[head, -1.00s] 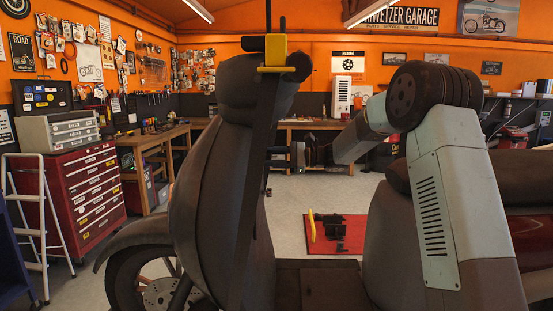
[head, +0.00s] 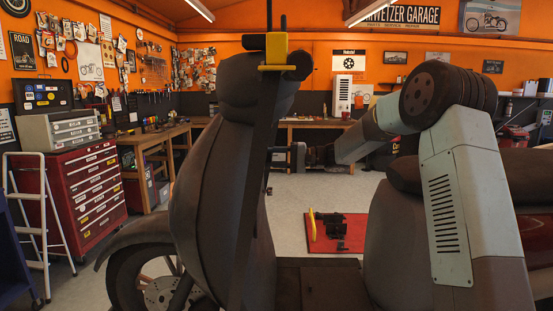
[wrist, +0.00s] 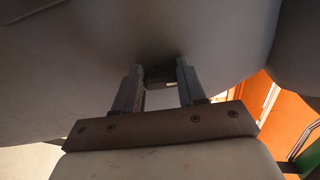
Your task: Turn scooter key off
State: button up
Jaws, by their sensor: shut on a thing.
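The brown scooter (head: 215,190) stands side-on in front of me in the head view, its tall front shield at left of centre. My arm reaches in from the right, over the seat side. My gripper (head: 274,149) meets the inner face of the shield. In the wrist view my gripper (wrist: 160,76) has its two fingers against the shield's grey-brown panel (wrist: 80,60), around a small dark piece, the scooter key (wrist: 159,84). The key sits in shadow, so its turn angle is hard to read. In the head view the key is too small to make out.
The handlebar with a yellow block (head: 276,48) is above my gripper. The scooter's seat (head: 395,225) is below my arm. A red tool cabinet (head: 85,190) and a white stepladder (head: 35,215) stand at left. A red mat (head: 338,232) lies on open floor behind.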

jog(key=shift+s+a+f+n, duration=0.15)
jog(key=shift+f+n, duration=0.1)
jog(key=shift+n, duration=0.05)
jog(key=o, duration=1.1)
jog(key=shift+c, duration=0.2)
jog(key=shift+r, duration=0.1)
jog(key=d, duration=1.4)
jog(key=shift+s+a, duration=0.1)
